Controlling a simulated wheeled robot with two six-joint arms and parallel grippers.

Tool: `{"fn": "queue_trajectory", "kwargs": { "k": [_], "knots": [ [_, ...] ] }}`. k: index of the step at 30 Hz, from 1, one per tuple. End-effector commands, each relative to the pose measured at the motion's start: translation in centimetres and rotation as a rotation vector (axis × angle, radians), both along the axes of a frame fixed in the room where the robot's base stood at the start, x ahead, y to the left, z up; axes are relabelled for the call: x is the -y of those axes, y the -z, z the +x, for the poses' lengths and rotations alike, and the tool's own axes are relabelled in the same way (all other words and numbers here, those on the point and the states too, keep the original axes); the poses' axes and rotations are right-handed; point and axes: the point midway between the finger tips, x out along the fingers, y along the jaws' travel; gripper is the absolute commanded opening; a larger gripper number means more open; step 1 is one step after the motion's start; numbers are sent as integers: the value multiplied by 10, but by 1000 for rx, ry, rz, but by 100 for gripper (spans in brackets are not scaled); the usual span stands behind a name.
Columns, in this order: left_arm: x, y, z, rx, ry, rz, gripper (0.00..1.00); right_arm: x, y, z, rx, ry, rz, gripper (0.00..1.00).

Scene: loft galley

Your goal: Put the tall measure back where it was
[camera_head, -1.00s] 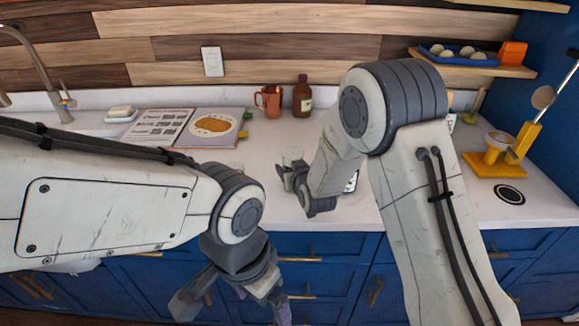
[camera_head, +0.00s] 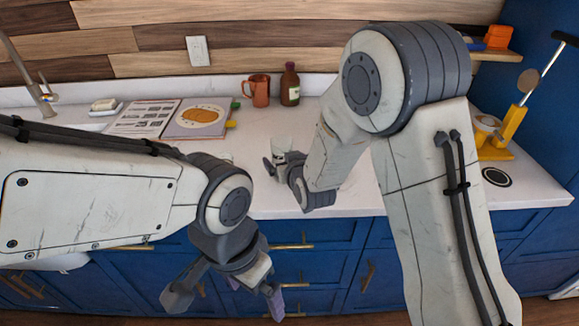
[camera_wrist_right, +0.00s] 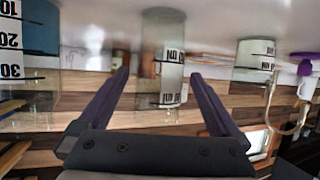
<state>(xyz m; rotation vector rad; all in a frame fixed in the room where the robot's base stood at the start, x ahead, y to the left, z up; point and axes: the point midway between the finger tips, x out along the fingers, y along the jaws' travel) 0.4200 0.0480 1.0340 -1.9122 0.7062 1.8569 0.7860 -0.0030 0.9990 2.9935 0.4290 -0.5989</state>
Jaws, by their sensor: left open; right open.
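In the right wrist view, which shows the counter upside down, a tall clear measure (camera_wrist_right: 164,60) with dark marks stands between the fingers of my open right gripper (camera_wrist_right: 157,85). I cannot tell how deep it sits between them. In the head view a clear measure (camera_head: 281,145) stands on the counter just beyond my right gripper (camera_head: 276,161), whose fingers are partly hidden by its wrist. My left gripper (camera_head: 227,299) is open and empty, low in front of the blue drawers.
A blue-tinted measure (camera_wrist_right: 32,45) and a shorter clear measure (camera_wrist_right: 254,62) flank the middle one. The counter (camera_head: 350,195) also holds an open book (camera_head: 150,117), a copper mug (camera_head: 257,90), a brown bottle (camera_head: 289,86) and a yellow stand (camera_head: 497,152).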

Motion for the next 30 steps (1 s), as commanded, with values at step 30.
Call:
{"fn": "queue_trajectory", "kwargs": {
  "k": [30],
  "knots": [
    [0, 10, 0, 0, 0, 0, 100, 20, -28, -66, 0, 1, 0, 99]
  ]
}}
